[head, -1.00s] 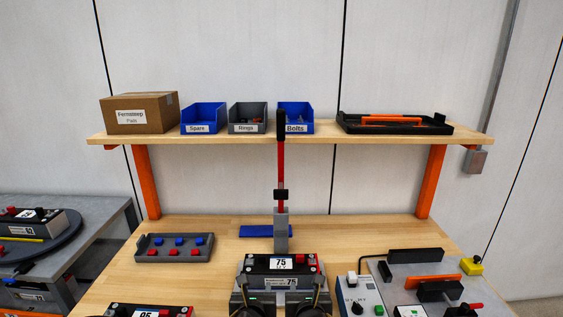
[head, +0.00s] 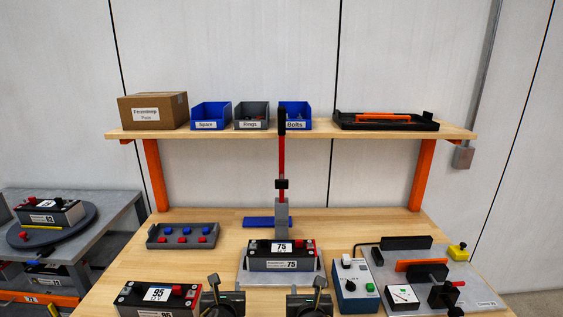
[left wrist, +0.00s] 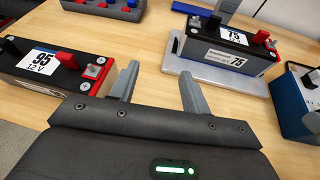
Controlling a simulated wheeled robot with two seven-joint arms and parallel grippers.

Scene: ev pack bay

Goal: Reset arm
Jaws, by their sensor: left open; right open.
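My left gripper (head: 214,285) is at the bottom of the head view, between the battery marked 95 (head: 158,296) and the battery marked 75 (head: 283,262). In the left wrist view its two grey fingers (left wrist: 158,85) are apart with only bare bench between them. My right gripper (head: 320,290) is at the bottom, in front of the 75 battery and left of the blue control box; it looks empty. The 75 battery sits on a light metal plate (head: 246,270), below an upright lever with a red shaft (head: 282,155) and black grip.
A grey tray (head: 160,241) of red and blue caps lies at left. A control box (head: 352,288) and a fixture plate (head: 445,268) with black and orange clamps stand at right. A shelf (head: 300,134) holds bins. A turntable (head: 84,222) carries another battery at far left.

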